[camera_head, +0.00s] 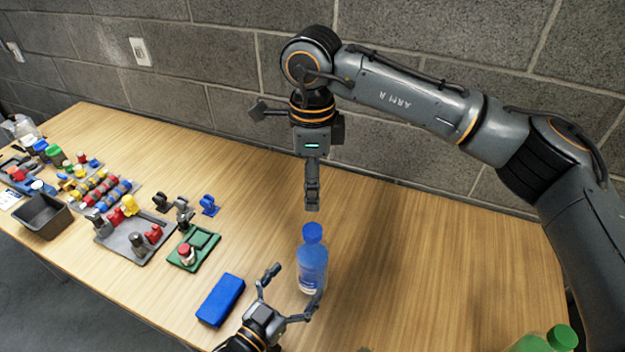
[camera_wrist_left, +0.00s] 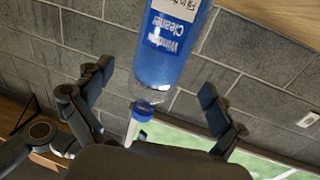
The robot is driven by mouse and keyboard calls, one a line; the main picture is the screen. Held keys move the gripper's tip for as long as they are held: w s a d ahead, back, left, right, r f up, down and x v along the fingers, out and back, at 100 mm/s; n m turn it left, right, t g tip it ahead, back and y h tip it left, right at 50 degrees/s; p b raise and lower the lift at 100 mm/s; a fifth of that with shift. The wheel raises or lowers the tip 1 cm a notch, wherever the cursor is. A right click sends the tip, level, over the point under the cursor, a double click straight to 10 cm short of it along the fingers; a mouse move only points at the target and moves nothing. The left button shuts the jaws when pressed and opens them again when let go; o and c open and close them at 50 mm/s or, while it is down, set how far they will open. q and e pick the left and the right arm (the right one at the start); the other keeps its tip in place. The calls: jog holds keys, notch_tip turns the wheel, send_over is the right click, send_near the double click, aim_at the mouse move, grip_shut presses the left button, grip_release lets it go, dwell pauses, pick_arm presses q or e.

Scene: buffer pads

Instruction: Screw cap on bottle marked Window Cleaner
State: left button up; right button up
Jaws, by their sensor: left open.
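The blue bottle (camera_head: 312,262) stands upright on the table, with a blue cap (camera_head: 312,232) at its top. In the left wrist view the bottle (camera_wrist_left: 172,58) appears inverted, its label reading "Window Cleaner", and the blue cap (camera_wrist_left: 143,109) is at the neck end. Whether the cap is seated tightly cannot be told. My left gripper (camera_head: 296,283) is open low at the bottle, one finger to its left and the other in front of its lower right. My right gripper (camera_head: 312,207) points down just above the cap, apart from it; its fingers show edge-on.
A blue block (camera_head: 220,300) lies left of the left gripper. A green fixture (camera_head: 193,247), a grey tray of parts (camera_head: 135,235) and a dark bin (camera_head: 45,215) stand farther left. A green bottle (camera_head: 560,338) is at bottom right. The table right of the blue bottle is clear.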

pick_arm(q)
jog(key=v, duration=0.5)
jog(key=shift+s+a, duration=0.2)
jog(key=shift+s, duration=0.1)
